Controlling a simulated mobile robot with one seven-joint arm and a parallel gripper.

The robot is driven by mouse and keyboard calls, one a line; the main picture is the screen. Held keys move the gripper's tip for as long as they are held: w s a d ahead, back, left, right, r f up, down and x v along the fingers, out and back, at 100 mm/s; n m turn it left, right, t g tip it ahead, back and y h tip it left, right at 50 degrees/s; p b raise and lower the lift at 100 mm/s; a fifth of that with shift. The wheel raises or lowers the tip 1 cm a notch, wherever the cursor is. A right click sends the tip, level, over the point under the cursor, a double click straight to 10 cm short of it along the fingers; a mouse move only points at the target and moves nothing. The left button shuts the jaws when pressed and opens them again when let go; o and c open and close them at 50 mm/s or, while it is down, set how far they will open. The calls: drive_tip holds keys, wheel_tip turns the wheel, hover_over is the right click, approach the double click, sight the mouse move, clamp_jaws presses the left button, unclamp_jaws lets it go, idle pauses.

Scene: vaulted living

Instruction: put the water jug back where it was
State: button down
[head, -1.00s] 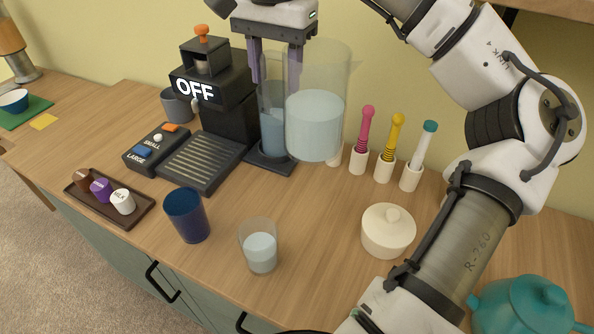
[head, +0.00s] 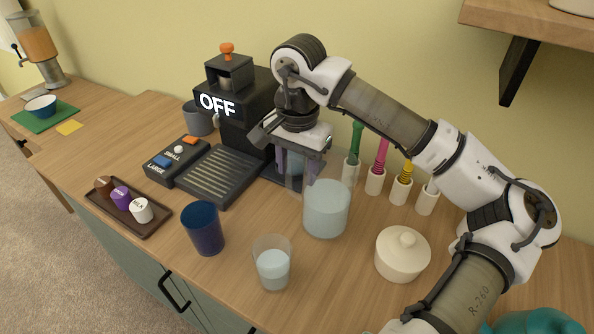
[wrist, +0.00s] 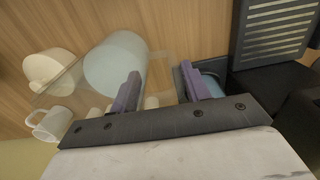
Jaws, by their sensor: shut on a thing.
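The water jug (head: 326,212) is clear, with pale water in it. It looks upright, low over the counter or on it, right of the coffee machine; I cannot tell whether its base touches. My gripper (head: 293,165) is just behind and left of it, fingers pointing down. In the wrist view the jug (wrist: 115,62) lies beyond the left finger, and my gripper (wrist: 160,88) is shut on it with the fingers apart. The gripped part is clear and hard to make out. A bluish tank on a black base is partly hidden behind my gripper.
The coffee machine (head: 240,105), reading OFF, stands left. Several holders with coloured tools (head: 376,178) stand behind right. A lidded white pot (head: 402,254), a glass of water (head: 272,264) and a blue cup (head: 203,228) surround the jug's front. A white mug (wrist: 50,123) shows in the wrist view.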

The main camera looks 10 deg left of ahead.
drive_tip(key=shift+f, duration=0.8)
drive_tip(key=shift+f, duration=0.2)
drive_tip(key=c, duration=0.7)
unclamp_jaws()
wheel_tip(320, 180, up, 12)
drive_tip(key=shift+r+b, duration=0.15)
drive_tip(key=shift+b, duration=0.35)
